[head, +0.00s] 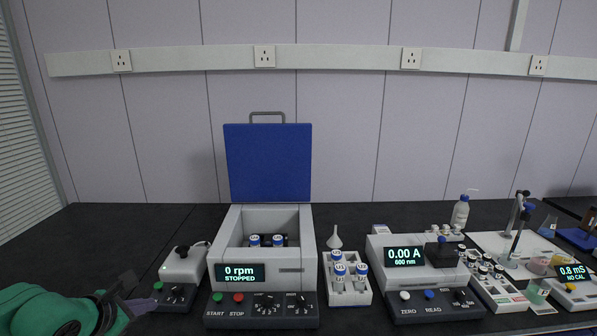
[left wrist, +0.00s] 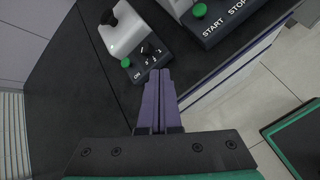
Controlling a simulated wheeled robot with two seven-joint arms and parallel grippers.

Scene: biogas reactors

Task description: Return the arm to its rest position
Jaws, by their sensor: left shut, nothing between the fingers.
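My left gripper (head: 134,300) is at the lower left of the head view, at the bench's front left, near the small white mixer. In the left wrist view its two purple fingers (left wrist: 160,78) are together with nothing between them. Their tips lie in front of the mixer (left wrist: 125,35) with its green button and black knob. The mixer also shows in the head view (head: 183,265). My right gripper is in neither view.
The centrifuge (head: 265,221) stands right of the mixer, blue lid open, two capped vials inside, display "0 rpm STOPPED". A vial rack (head: 347,292), a photometer (head: 418,270) and more labware stand further right. The black bench (head: 110,225) is clear at the back left.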

